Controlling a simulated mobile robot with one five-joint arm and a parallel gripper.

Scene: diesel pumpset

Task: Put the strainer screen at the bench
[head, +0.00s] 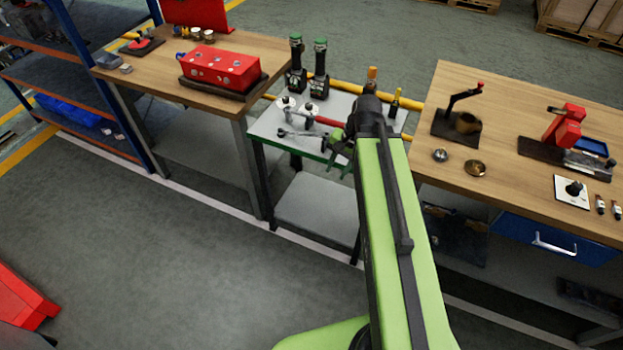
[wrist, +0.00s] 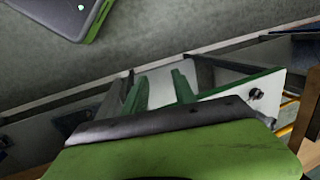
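My gripper (head: 338,160) is at the front edge of the small green-edged table (head: 268,125) in the head view. In the wrist view its two green fingers (wrist: 160,83) stand apart with nothing between them. I cannot tell for certain which thing is the strainer screen. Two small round metal parts, a silver one (head: 440,155) and a brassy one (head: 475,168), lie on the right wooden bench (head: 520,105), to the right of my gripper and apart from it. My arm hides part of the small table and the right bench's left edge.
The left wooden bench (head: 140,75) bears a red block (head: 222,68). A red press-like tool (head: 565,125) stands on the right bench. Grey floor (head: 170,240) in front is mostly clear.

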